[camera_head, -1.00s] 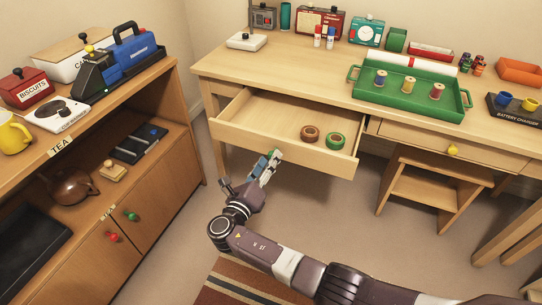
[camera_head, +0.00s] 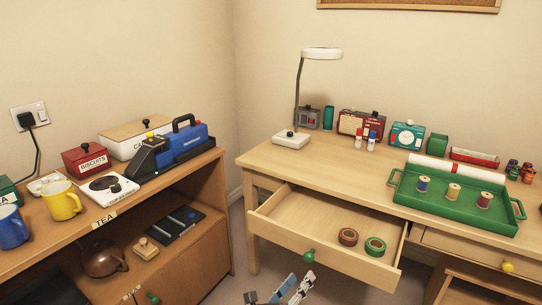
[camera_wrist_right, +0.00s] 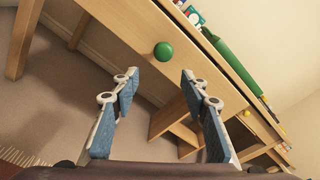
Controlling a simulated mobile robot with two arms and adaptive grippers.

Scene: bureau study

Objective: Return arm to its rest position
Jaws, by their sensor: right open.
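My right gripper (camera_head: 290,290) shows at the bottom edge of the head view, below the open desk drawer. In the right wrist view its two blue-padded fingers (camera_wrist_right: 160,112) stand apart with nothing between them. The drawer's green knob (camera_wrist_right: 163,51) is beyond the fingertips, apart from them. In the head view the same green knob (camera_head: 309,255) is on the front of the pulled-out drawer (camera_head: 285,222). A brown tape roll (camera_head: 348,237) and a green tape roll (camera_head: 375,247) lie in the drawer. The rest of my right arm is out of the head view. My left gripper does not show.
The desk (camera_head: 268,158) holds a lamp (camera_head: 321,53), a green tray (camera_head: 450,212) with several spools, and tins at the back. A shelf unit (camera_head: 190,166) with mugs, a biscuit tin and a blue machine stands at the left. Carpet lies between them.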

